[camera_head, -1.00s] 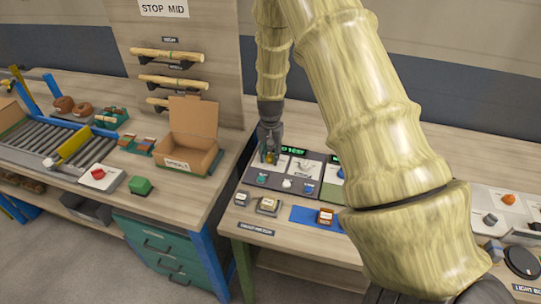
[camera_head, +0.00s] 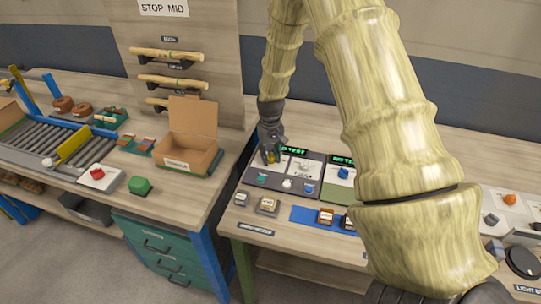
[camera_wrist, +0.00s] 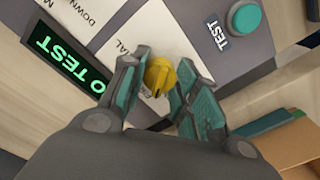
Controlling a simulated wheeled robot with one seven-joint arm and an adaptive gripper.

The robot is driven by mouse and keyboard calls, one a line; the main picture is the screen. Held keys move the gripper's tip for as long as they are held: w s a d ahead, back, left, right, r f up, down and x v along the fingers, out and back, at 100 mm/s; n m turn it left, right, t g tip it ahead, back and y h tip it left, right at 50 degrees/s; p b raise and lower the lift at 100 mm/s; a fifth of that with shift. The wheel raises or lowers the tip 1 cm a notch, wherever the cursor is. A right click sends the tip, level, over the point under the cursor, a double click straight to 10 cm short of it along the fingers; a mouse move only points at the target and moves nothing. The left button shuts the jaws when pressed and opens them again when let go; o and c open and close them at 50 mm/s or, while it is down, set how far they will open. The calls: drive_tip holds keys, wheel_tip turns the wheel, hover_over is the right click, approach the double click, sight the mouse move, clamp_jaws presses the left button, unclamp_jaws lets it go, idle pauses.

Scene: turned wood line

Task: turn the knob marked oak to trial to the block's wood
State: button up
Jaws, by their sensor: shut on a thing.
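My gripper (camera_head: 270,158) is at the left tester panel (camera_head: 262,180) on the right-hand bench. Its fingers are shut on a yellow knob (camera_wrist: 160,76). In the wrist view the knob sits between the two teal-padded fingers, beside a white label plate (camera_wrist: 120,45) with "DOWN" and a partly hidden word ending in "IAL". The knob's wood marking is not readable. A green-lit display (camera_wrist: 68,60) shows letters ending in "O TEST". Small wood blocks (camera_head: 326,216) sit on a blue mat (camera_head: 302,215) in front; their marks are too small to read.
A teal button (camera_wrist: 243,17) marked TEST is close to the gripper. A second panel (camera_head: 338,176) with a blue button stands to the right. An open cardboard box (camera_head: 187,151) is on the left bench. My arm hides much of the right bench.

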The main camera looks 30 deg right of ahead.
sight(271, 155)
drive_tip(key=shift+s+f, duration=0.2)
drive_tip(key=shift+s, duration=0.1)
drive_tip(key=o, duration=1)
drive_tip(key=shift+w+r, duration=0.1)
drive_tip(key=shift+w, duration=0.05)
drive_tip(key=shift+w+r, duration=0.1)
drive_tip(key=shift+r, duration=0.05)
drive_tip(key=shift+r, duration=0.25)
wheel_tip(271, 155, up, 11)
drive_tip(key=shift+r, duration=0.1)
